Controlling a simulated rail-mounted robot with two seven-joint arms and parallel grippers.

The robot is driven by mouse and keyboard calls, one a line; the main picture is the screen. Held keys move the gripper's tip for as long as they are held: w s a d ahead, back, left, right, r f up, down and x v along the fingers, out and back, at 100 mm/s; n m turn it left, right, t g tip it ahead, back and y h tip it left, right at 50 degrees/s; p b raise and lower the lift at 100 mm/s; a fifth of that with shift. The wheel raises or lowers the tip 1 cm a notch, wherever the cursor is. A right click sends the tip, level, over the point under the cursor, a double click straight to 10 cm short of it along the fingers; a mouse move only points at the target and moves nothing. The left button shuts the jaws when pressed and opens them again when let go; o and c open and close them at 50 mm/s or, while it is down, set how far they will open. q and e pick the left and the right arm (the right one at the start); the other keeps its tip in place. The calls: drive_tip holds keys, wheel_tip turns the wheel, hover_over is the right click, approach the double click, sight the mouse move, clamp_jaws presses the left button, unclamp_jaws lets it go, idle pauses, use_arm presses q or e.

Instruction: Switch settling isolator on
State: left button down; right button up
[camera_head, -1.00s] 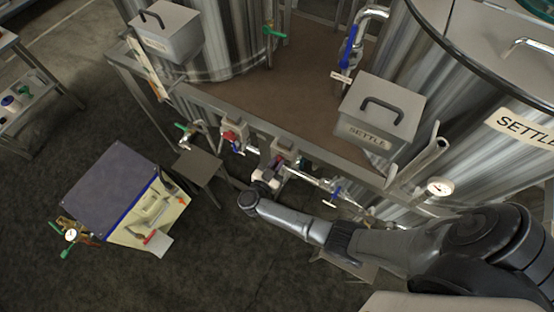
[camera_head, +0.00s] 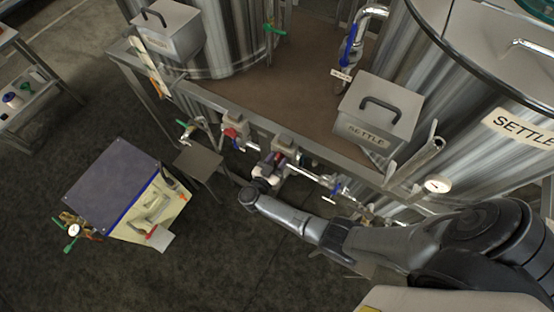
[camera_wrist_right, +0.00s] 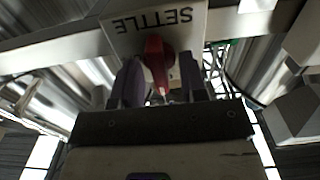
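The settling isolator is a small grey box (camera_head: 287,144) on the front rail of the tank stand. In the right wrist view its pale face plate (camera_wrist_right: 190,32), labelled SETTLE, appears upside down. Its red rotary handle (camera_wrist_right: 155,62) points toward my gripper in that picture. My right gripper (camera_head: 272,163) is at the isolator's front. In the right wrist view, the two dark fingers of the right gripper (camera_wrist_right: 160,88) stand apart, one on each side of the red handle, with narrow gaps visible. Contact at the tips is hard to tell. My left gripper is out of view.
A similar box with a red handle (camera_head: 232,134) sits to the left on the rail. Pipes with a blue-handled valve (camera_head: 335,191) run below the rail. A larger SETTLE-labelled box (camera_head: 378,112) stands above. A cart (camera_head: 112,185) stands on the floor at left.

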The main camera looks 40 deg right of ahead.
sight(277, 161)
drive_tip(key=shift+a, duration=0.1)
drive_tip(key=b+v, duration=0.1)
drive_tip(key=v, duration=0.4)
drive_tip(key=shift+s+a, duration=0.15)
drive_tip(key=shift+a, duration=0.15)
drive_tip(key=shift+v, duration=0.85)
